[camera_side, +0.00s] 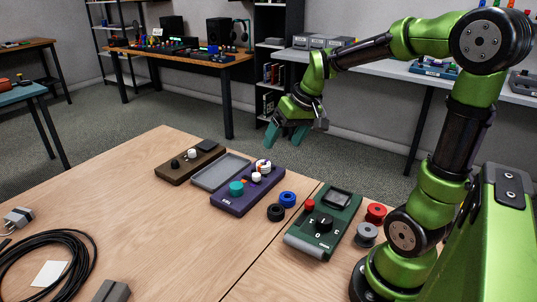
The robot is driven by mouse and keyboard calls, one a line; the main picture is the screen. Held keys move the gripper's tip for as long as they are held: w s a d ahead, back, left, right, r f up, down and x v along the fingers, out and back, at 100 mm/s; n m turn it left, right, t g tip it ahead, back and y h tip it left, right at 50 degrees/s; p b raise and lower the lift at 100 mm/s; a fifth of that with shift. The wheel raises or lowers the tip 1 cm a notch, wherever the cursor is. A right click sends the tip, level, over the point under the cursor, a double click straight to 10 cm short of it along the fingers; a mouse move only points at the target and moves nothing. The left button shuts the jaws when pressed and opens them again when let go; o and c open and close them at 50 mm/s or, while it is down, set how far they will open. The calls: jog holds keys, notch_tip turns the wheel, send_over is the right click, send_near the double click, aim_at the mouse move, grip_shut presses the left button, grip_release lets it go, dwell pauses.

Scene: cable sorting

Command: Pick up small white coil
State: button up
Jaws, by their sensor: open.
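A small white round piece (256,177), which looks like the small white coil, sits on the purple device (232,206) near the middle of the table. A larger white piece with orange marks (263,166) is just behind it, and a teal round piece (236,188) is in front of it to the left. My gripper (287,138) is open and empty. Its teal fingers point down, above and behind the purple device, apart from the white pieces.
A grey tray (221,172) and a brown device (190,161) lie left of the purple device. Blue (287,199) and black (276,212) coils lie to its right, before a green device (324,222). Red (376,213) and grey (366,235) coils are farther right. Black cable (85,252) lies front left.

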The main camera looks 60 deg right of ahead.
jog(key=w+d+f+n, duration=0.3)
jog(key=w+d+n, duration=0.15)
jog(key=d, duration=0.75)
jog(key=n, duration=0.4)
send_near(264, 163)
jog(key=f, duration=0.3)
jog(key=shift+w+a+y, duration=0.1)
jog(key=shift+w+y, duration=0.2)
jog(key=shift+w, duration=0.1)
jog(key=shift+m, duration=0.25)
jog(key=shift+x, duration=2.85)
jog(key=shift+w, duration=0.1)
jog(key=c, duration=1.3)
jog(key=shift+o, duration=0.2)
jog(key=shift+r, duration=0.15)
